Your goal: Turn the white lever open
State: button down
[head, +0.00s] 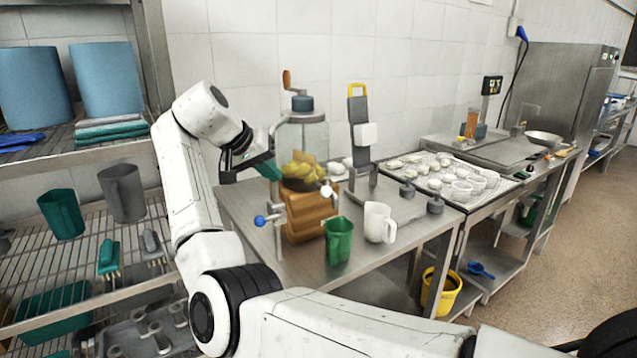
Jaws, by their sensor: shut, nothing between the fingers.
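A lever with a round white knob (326,191) sticks out at the front right of a machine (303,140) with a clear hopper holding yellow pieces. A second lever with a blue knob (260,220) is at the machine's lower left. My gripper (274,172) is at the left side of the hopper, with its teal fingertips pointing right. It is shut and empty, left of the white knob and a little above it in the picture. The fingertips overlap the machine's left post in the picture; I cannot tell whether they touch it.
A green jug (339,240) and a white jug (379,222) stand on the steel table (405,236) before the machine. A tray of dough pieces (450,180) lies right. Wire shelves (90,155) are left.

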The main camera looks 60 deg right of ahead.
aim_at(327, 187)
jog(key=s+d+f+p, duration=0.2)
jog(key=s+d+f, duration=0.3)
jog(key=d+f, duration=0.2)
jog(key=shift+s+d, duration=0.2)
jog(key=shift+d, duration=0.45)
jog(key=shift+r, duration=0.1)
jog(key=shift+s+n+t+p, duration=0.25)
jog(key=shift+n+t+p, duration=0.05)
jog(key=shift+p, duration=0.25)
